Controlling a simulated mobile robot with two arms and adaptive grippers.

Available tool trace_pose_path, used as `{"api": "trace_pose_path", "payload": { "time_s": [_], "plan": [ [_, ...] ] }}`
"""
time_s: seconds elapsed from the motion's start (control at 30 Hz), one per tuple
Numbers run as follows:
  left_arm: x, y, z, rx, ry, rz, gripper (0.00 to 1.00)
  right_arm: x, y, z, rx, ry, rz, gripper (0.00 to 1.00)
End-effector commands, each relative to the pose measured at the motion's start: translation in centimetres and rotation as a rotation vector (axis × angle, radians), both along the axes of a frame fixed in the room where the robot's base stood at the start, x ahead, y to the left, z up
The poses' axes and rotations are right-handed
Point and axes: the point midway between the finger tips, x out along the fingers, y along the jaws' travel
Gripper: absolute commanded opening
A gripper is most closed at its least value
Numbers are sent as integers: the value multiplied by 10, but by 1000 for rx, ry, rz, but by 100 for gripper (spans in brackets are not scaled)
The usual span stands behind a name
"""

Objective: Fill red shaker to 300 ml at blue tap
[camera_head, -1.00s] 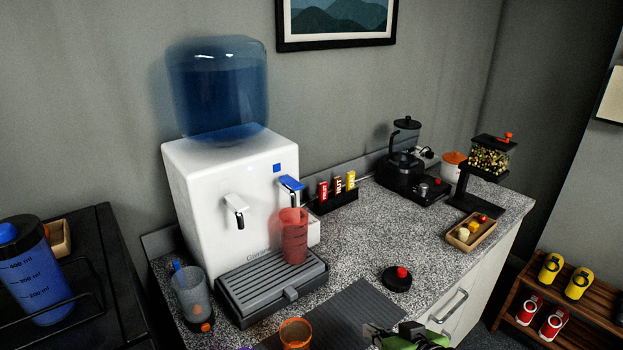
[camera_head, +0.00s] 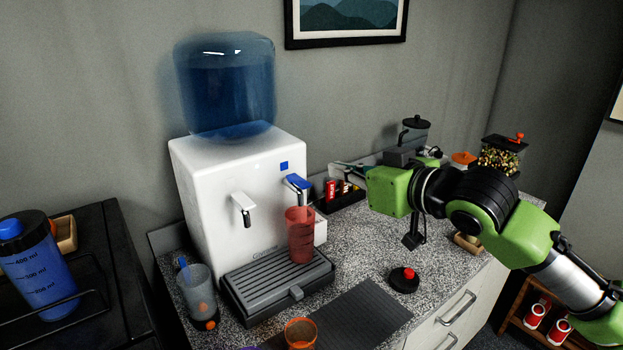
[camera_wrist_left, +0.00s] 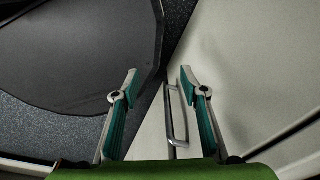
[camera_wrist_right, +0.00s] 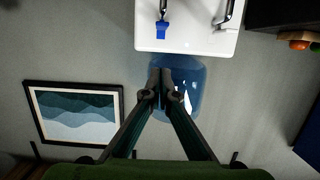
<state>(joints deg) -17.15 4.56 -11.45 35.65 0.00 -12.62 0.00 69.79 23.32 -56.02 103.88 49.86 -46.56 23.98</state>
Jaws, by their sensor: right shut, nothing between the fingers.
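The red translucent shaker (camera_head: 300,236) stands upright on the drip tray (camera_head: 262,280), under the blue tap (camera_head: 298,182) of the white water dispenser (camera_head: 235,190). I cannot make out a water level in it. My right gripper (camera_head: 336,168) is shut and empty, just right of the blue tap and apart from it. In the right wrist view the shut fingers (camera_wrist_right: 162,78) point toward the dispenser, with the blue tap (camera_wrist_right: 162,30) upside down above them. My left gripper (camera_wrist_left: 158,75) is open and empty, facing a cabinet handle (camera_wrist_left: 176,115); it is outside the head view.
A grey shaker (camera_head: 198,292) stands left of the tray and an orange cup (camera_head: 300,333) in front. A black lid with red cap (camera_head: 404,280) lies on the counter. Small packets (camera_head: 331,190) stand behind my right gripper. The dark mat (camera_head: 360,315) is mostly clear.

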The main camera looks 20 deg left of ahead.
Motion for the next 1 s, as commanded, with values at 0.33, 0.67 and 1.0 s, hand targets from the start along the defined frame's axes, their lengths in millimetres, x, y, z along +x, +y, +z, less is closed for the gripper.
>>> {"api": "trace_pose_path", "payload": {
  "time_s": [0.33,0.67,1.0],
  "plan": [
    [0,0,0,0,0,0,40,0,0,4,1,-4,2,0],
    [-1,0,12,0,2,0,40,18,24,-1,-1,-1,1,0],
    [-2,0,35,1,3,0,40,58,76,-17,-1,-3,2,0]
  ]
}}
